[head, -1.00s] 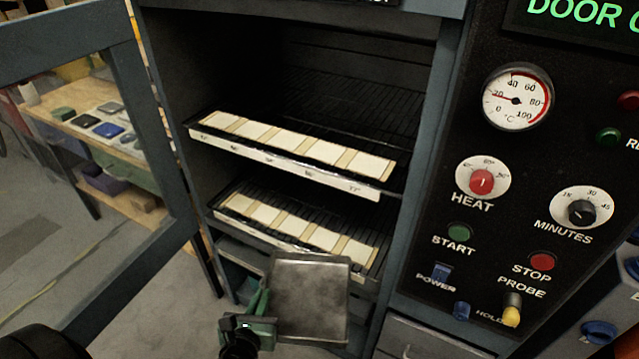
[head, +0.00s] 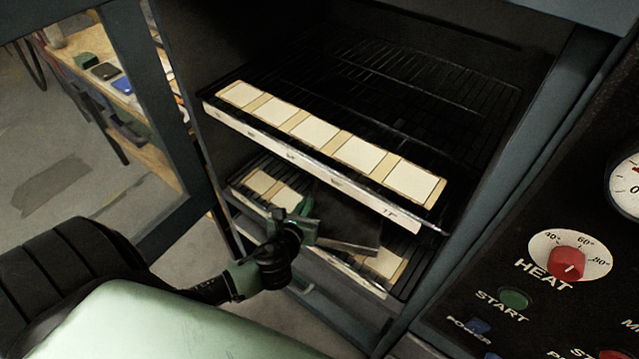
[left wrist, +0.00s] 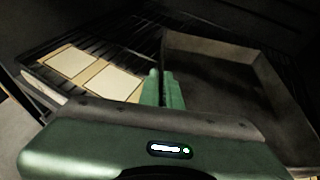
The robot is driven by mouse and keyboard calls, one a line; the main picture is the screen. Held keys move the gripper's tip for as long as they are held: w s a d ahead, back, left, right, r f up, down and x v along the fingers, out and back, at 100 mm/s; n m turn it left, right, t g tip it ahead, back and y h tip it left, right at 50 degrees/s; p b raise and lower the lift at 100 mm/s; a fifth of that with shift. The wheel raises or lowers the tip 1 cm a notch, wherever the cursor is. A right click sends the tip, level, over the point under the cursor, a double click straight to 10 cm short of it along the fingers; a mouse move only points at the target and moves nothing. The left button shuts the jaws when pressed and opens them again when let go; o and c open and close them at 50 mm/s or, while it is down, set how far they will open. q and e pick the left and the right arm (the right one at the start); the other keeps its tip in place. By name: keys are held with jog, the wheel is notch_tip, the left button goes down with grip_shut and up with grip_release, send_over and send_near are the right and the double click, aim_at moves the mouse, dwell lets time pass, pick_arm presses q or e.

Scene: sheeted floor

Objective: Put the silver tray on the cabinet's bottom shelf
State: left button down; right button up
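The silver tray (head: 346,222) is held at the lower shelf opening of the cabinet, with its front edge facing out. It looks dark inside the cabinet. My left gripper (head: 303,231) is shut on the tray's left side. In the left wrist view the green fingers (left wrist: 163,90) pinch the tray wall, and the tray (left wrist: 225,85) extends to the right. The bottom shelf (head: 246,200) is a dark wire rack with a pale labelled front strip; the tray is over its middle, and I cannot tell whether they touch. My right gripper is not in view.
The upper shelf (head: 440,222) with its pale card strip sits just above the tray. The open glass door (head: 168,120) stands at left. The control panel (head: 560,300) with a red heat knob is at right. Pale cards (left wrist: 72,62) lie left of the tray.

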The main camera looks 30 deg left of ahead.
aim_at(315, 189)
pick_arm(q)
jog(key=w+a, duration=0.1)
jog(key=w, duration=0.2)
jog(key=w+a, duration=0.1)
jog(key=w, duration=0.2)
jog(key=w+a, duration=0.1)
jog(key=w, duration=0.2)
jog(key=shift+f+b, duration=0.45)
jog(key=shift+f, duration=1.25)
jog(key=shift+f, duration=0.15)
jog(key=c, duration=1.6)
grip_release()
jog(key=shift+s+d, duration=0.1)
jog(key=shift+s, duration=0.05)
jog(key=v, duration=0.6)
jog(key=p+v, duration=0.1)
jog(key=v, duration=0.5)
jog(key=shift+r, duration=0.25)
